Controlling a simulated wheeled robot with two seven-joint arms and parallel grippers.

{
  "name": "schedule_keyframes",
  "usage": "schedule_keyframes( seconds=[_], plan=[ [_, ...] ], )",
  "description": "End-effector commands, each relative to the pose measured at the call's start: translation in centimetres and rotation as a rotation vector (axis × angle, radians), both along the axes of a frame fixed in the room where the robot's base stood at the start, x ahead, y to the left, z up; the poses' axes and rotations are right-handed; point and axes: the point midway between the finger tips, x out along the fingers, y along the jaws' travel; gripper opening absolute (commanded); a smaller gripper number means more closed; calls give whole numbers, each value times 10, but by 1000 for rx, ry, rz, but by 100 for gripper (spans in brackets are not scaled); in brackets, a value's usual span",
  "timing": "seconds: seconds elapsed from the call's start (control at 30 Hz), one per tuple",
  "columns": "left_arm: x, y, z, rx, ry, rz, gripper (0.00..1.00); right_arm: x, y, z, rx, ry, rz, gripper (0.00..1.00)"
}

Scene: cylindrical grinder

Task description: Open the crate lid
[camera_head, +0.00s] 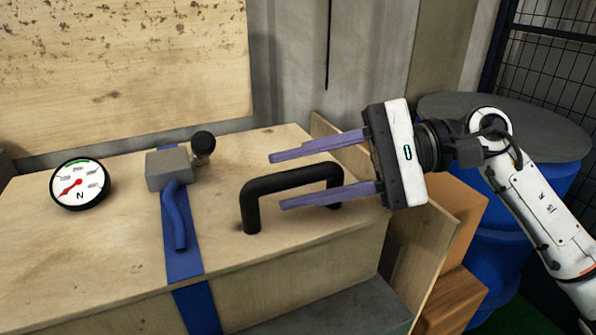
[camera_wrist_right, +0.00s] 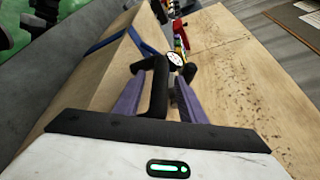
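The wooden crate's lid (camera_head: 110,245) is pale plywood and lies flat under my arm. A black bar handle (camera_head: 290,181) stands on its right part; it also shows in the right wrist view (camera_wrist_right: 159,85). My right gripper (camera_head: 277,181) comes in from the right with its two purple fingers spread, one on each side of the handle's bar in the picture. In the right wrist view the handle lies between the fingers, with a gap at least on one side. I cannot tell whether either finger touches it. My left gripper is not in view.
A blue strap (camera_head: 183,250) with a grey buckle block (camera_head: 169,169) and black knob (camera_head: 203,142) crosses the lid. A round gauge (camera_head: 79,184) stands at the left. A blue barrel (camera_head: 510,220) and brown boxes (camera_head: 455,205) stand at the right. An upright plywood panel (camera_head: 120,70) is behind.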

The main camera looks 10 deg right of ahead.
Motion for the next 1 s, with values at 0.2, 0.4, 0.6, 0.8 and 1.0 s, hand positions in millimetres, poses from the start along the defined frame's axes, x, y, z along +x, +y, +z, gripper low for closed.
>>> schedule_keyframes(
  seconds=[0.2, 0.4, 0.6, 0.8, 1.0],
  plan=[
    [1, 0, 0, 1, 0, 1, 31, 0, 4, -1, -1, -1, 0, 37],
    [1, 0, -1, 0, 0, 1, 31, 0, 4, -1, 0, -1, 0, 22],
    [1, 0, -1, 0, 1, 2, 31, 0, 4, -1, 0, -1, 0, 0],
    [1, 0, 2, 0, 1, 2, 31, 1, 4, 3, -2, 5, 0, 0],
    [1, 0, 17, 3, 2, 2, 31, 6, 5, 26, -18, 56, 0, 0]
  ],
)
